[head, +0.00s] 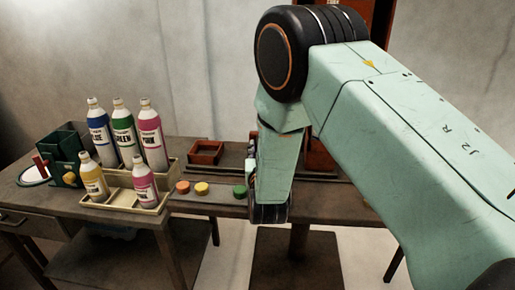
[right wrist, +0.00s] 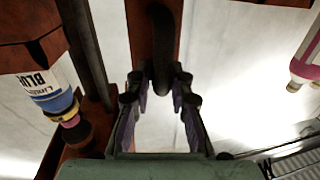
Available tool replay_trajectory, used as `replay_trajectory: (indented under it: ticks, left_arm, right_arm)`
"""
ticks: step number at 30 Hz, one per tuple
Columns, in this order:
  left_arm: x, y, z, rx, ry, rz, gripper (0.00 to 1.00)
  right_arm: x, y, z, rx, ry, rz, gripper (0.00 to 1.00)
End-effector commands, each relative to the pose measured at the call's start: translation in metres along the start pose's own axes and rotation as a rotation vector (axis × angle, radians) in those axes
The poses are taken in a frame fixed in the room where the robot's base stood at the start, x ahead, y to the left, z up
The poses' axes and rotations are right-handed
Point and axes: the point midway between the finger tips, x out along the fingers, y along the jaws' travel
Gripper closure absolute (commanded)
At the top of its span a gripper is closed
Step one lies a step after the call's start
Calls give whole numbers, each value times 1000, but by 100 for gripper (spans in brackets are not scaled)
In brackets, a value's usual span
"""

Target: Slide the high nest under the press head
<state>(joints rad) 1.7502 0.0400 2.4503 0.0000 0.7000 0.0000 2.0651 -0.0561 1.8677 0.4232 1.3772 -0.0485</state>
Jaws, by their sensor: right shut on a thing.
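In the right wrist view my right gripper (right wrist: 160,80) has its two fingers on either side of a dark rounded bar (right wrist: 162,45), and is shut on it. The bar lies in front of a rust-red upright (right wrist: 140,30). In the head view my right arm hides that gripper and most of a rust-red frame (head: 375,14), perhaps the press. An open rust-red box (head: 206,152) sits on the bench left of the arm; I cannot tell whether it is a nest. The press head cannot be made out. My left gripper is not in view.
A cream tray (head: 124,200) holds several labelled bottles at the bench's left, beside a dark green holder (head: 66,150). In the right wrist view an inverted blue-labelled bottle (right wrist: 46,90) is close on the left.

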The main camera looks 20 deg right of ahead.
Motion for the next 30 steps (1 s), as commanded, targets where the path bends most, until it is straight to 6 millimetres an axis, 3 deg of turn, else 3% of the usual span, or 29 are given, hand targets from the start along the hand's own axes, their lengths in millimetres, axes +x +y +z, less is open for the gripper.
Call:
replay_trajectory:
  ticks: [10,11,17,30]
  left_arm:
    - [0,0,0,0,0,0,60]
    - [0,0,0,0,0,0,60]
    - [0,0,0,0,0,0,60]
    - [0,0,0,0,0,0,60]
  right_arm:
    - [0,-7,-1,-9,3,-22,100]
    - [0,-7,-1,-9,4,-23,79]
    - [1,-8,-2,-7,5,-21,62]
    - [0,-7,-1,-4,4,-14,61]
